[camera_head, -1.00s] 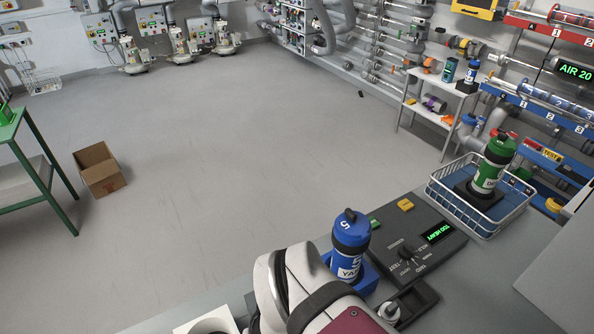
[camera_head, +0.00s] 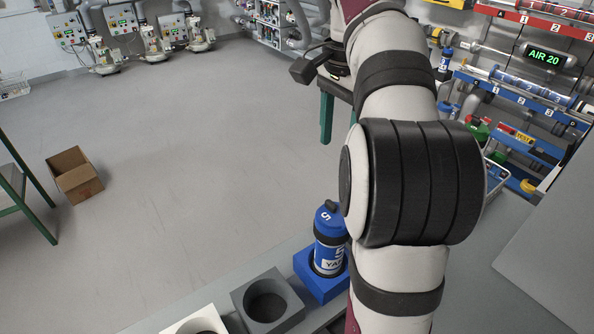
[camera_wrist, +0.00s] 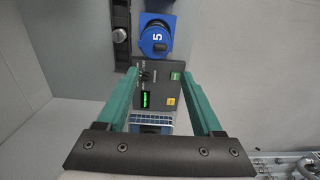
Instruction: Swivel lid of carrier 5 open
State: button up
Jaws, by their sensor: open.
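Carrier 5 (camera_head: 329,242) is a blue and white canister, upright in a blue square holder (camera_head: 320,286) on the bench. Its blue lid (camera_head: 327,219), marked 5, sits on top with a dark knob; the lid (camera_wrist: 155,38) also shows from above in the wrist view. My gripper (camera_wrist: 159,75) is open and empty, its green fingers apart. It is raised well above the bench, and the lid lies beyond the fingertips in the wrist view. In the head view my gripper (camera_head: 340,126) is partly hidden behind my arm.
A grey holder (camera_head: 243,300) with an empty round hole stands left of the blue holder. The dark control panel (camera_wrist: 158,90) and wire basket (camera_wrist: 150,119) show between my fingers. My arm hides much of the bench in the head view.

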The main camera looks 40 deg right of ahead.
aim_at(331, 203)
notch_tip(331, 203, down, 14)
jog(key=shift+a+r, duration=0.1)
grip_shut()
dwell(0.3)
